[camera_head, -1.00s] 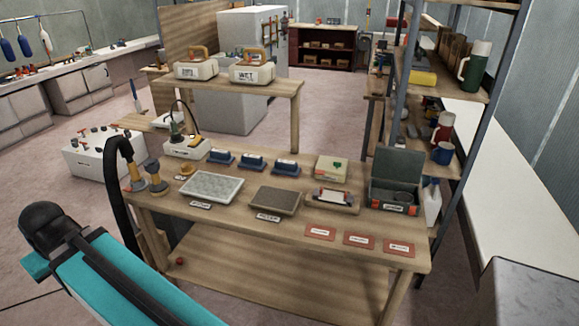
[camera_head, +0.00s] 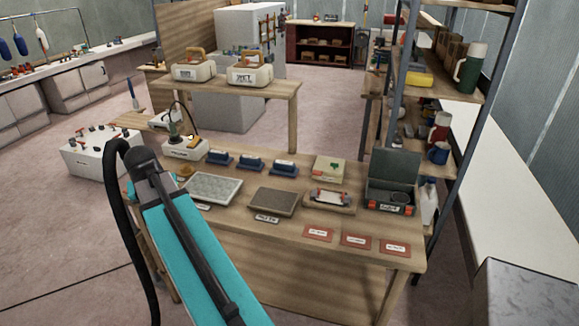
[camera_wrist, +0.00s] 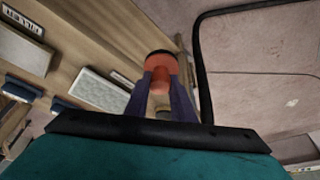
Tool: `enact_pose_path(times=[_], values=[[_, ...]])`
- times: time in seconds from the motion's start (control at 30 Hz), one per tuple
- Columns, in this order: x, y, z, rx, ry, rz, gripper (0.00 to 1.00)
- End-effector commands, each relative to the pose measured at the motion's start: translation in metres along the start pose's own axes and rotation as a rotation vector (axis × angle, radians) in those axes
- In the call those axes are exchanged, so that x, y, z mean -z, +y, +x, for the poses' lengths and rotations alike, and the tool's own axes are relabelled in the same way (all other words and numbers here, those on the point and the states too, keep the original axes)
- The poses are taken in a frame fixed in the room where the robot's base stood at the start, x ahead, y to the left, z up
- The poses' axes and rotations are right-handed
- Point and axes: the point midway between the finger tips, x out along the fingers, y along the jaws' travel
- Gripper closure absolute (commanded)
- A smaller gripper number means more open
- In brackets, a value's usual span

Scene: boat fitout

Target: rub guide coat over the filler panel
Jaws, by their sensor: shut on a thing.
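The filler panel (camera_head: 273,201) is a flat grey-brown slab lying on the front bench, with a label reading FILLER at its front edge. It also shows at the upper left of the wrist view (camera_wrist: 22,52). My gripper (camera_wrist: 162,86) is shut on an orange tool with a dark end (camera_wrist: 161,62), which looks like the guide coat applicator. The tool is near the bench's left end, apart from the filler panel. I cannot tell if it touches the bench. My arm hides the gripper in the head view.
A pale speckled panel (camera_head: 214,188) lies between my arm and the filler panel. Blue sanding blocks (camera_head: 252,164) line the bench behind. A tray with a white roll-like item (camera_head: 330,198), a green-grey case (camera_head: 392,184) and red cards (camera_head: 357,240) are at the right.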

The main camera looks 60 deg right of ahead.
Motion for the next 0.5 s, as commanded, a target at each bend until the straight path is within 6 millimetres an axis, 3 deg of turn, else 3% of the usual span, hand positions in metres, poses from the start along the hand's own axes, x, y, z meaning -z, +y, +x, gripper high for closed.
enact_pose_path(times=[0.2, 0.5], values=[[0.028, 0.073, 0.005, -0.065, 0.001, 0.164, 0.96], [0.051, 0.175, 0.009, -0.152, 0.003, 0.384, 0.96]])
